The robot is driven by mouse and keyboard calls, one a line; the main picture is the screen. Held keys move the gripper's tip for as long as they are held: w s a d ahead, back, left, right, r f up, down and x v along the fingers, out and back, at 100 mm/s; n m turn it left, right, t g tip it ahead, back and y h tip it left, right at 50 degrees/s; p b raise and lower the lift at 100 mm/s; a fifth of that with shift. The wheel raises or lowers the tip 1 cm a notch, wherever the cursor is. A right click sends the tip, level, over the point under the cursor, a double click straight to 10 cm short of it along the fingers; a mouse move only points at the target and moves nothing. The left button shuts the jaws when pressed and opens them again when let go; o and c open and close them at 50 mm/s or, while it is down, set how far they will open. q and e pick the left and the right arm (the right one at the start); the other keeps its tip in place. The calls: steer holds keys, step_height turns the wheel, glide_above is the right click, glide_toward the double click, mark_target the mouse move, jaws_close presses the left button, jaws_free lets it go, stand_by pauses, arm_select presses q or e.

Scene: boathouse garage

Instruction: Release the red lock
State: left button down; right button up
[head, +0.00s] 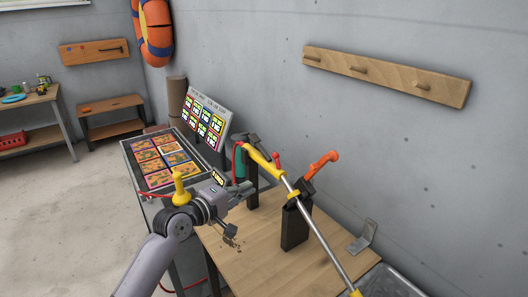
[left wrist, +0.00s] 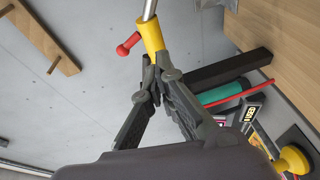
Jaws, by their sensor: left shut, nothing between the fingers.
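A small red lever (head: 277,159), the red lock by its colour, shows beside the yellow sleeve (head: 257,158) of a metal rod at the far black post (head: 252,186). In the left wrist view the red lever (left wrist: 129,45) ends in a round knob and sticks out from the yellow sleeve (left wrist: 152,36). My left gripper (head: 247,189) is shut and empty, close to the far post. In the left wrist view its fingertips (left wrist: 153,75) appear just below the sleeve; I cannot tell whether they touch it. My right gripper is not in view.
The metal rod (head: 320,235) slants over a near black post (head: 296,224) with an orange handle (head: 321,166). A metal bracket (head: 364,238) and grey tray (head: 391,282) lie at the right of the wooden table (head: 255,252). A tray of cards (head: 127,147) and a sign board (head: 207,115) stand behind.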

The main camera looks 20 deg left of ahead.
mark_target(277, 161)
arm_select(q)
steer(key=r, duration=0.1)
steer(key=w+a+r+n+t, duration=0.1)
steer(key=r, duration=0.1)
steer(key=w+a+r+n, duration=0.1)
steer(key=r, duration=0.1)
steer(key=shift+w+t, duration=0.15)
steer(key=shift+t, duration=0.25)
steer(key=shift+w, duration=0.1)
steer(key=p+x, duration=0.1)
steer(key=x, duration=0.9)
steer(key=shift+p, duration=0.3)
steer(key=shift+f, duration=0.15)
steer(key=shift+d+b, duration=0.1)
steer(key=shift+b, duration=0.3)
steer(key=shift+s+d+r+m+b, duration=0.15)
steer(key=shift+s+r+m+b, duration=0.15)
steer(key=shift+m+b, duration=0.35)
